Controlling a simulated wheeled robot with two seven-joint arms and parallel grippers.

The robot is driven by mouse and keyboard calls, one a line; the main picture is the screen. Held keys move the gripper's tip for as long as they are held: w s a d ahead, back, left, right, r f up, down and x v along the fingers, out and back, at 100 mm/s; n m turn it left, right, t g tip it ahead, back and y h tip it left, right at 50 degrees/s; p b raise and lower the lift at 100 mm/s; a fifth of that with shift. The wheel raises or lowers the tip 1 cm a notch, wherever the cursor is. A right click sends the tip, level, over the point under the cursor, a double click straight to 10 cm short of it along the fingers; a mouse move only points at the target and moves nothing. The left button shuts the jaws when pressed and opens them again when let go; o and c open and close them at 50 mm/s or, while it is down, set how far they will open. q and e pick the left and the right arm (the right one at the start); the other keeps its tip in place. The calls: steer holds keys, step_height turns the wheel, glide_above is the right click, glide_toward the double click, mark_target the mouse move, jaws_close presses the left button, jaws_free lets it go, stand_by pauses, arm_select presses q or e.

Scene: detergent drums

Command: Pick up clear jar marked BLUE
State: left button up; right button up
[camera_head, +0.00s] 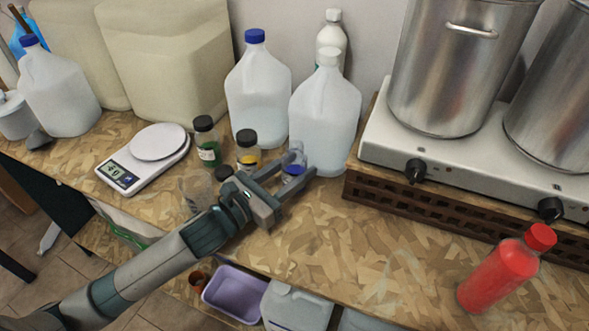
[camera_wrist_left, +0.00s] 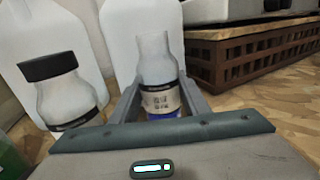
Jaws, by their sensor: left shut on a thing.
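The clear jar (camera_head: 293,172) with blue contents stands at the back of the counter, in front of the white jugs. In the left wrist view the jar (camera_wrist_left: 160,85) shows a pale open-looking neck, a printed label and blue at its bottom. My left gripper (camera_head: 300,162) is shut on this jar, one finger on each side; the fingers also show in the wrist view (camera_wrist_left: 162,100). The jar looks upright and its lower part is hidden behind the gripper body. I cannot tell whether it touches the counter. My right gripper is not in view.
A black-capped jar with yellow (camera_head: 248,150) and one with green (camera_head: 206,142) stand close left. White jugs (camera_head: 325,110) stand right behind. A scale (camera_head: 145,160) is at left, a steel-pot stove (camera_head: 375,145) at right, a red bottle (camera_head: 500,275) front right. The front middle counter is clear.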

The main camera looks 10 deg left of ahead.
mark_target(289, 162)
arm_select(q)
steer(key=shift+r, duration=1.1)
steer(key=shift+r+b, duration=0.35)
steer(key=shift+r, duration=0.35)
steer(key=shift+s+d+r, duration=0.2)
steer(key=shift+d+r, duration=0.05)
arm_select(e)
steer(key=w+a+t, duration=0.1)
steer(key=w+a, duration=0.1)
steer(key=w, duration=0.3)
arm_select(q)
steer(key=s+d+r+p, duration=0.2)
steer(key=s+d+r, duration=0.4)
steer(key=s+d, duration=0.1)
steer(key=shift+d+r, duration=0.3)
steer(key=shift+d, duration=0.35)
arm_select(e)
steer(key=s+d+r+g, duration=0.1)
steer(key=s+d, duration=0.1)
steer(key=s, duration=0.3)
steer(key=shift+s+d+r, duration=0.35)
arm_select(q)
steer(key=shift+s, duration=0.1)
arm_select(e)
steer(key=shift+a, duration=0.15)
